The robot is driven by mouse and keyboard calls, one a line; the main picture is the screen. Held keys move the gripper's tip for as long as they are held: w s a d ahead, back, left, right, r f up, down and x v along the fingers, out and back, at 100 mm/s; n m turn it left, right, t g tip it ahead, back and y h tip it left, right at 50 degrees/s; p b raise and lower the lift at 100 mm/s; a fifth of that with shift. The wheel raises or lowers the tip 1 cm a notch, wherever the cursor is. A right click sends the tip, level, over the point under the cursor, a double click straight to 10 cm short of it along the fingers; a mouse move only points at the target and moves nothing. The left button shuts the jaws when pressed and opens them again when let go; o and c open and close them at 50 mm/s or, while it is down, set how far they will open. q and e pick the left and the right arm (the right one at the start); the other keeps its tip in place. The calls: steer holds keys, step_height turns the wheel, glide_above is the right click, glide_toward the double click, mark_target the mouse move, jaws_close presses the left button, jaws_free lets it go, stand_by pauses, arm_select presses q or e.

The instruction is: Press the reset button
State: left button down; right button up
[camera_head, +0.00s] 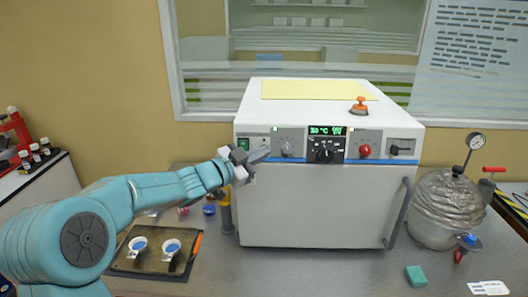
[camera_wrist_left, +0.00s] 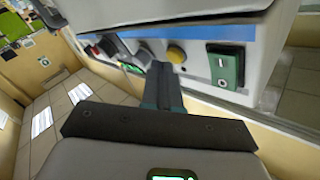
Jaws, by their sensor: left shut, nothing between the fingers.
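A white box-shaped machine (camera_head: 315,205) stands on the bench, with a control panel along its upper front. My left gripper (camera_head: 262,154) is shut and empty, in front of the left part of this panel. In the left wrist view its fingers (camera_wrist_left: 160,72) point at the panel, close to a round yellow button (camera_wrist_left: 176,55). I cannot tell whether they touch it. A green switch (camera_wrist_left: 226,68) sits right of the button; in the head view the green switch (camera_head: 243,144) is at the panel's left end. No reset label is readable. My right gripper is not in view.
A digital display (camera_head: 326,130), a black dial (camera_head: 324,152) and a red knob (camera_head: 365,150) lie further right on the panel. A tray (camera_head: 130,262) with two small cups is at the bench's left. A foil-wrapped vessel (camera_head: 448,205) stands right of the machine.

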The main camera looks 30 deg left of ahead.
arm_select(q)
steer(key=shift+s+d, duration=0.25)
steer(key=shift+s, duration=0.05)
steer(key=shift+s+d+r+b, duration=0.25)
steer(key=shift+s+d, duration=0.15)
steer(key=shift+s, duration=0.3)
steer(key=shift+s+d+r+b, duration=0.2)
steer(key=shift+s+d, duration=0.25)
steer(key=shift+s, duration=0.3)
steer(key=shift+s+d+r+b, duration=0.15)
steer(key=shift+s+d+b, duration=0.2)
steer(key=shift+s, duration=0.35)
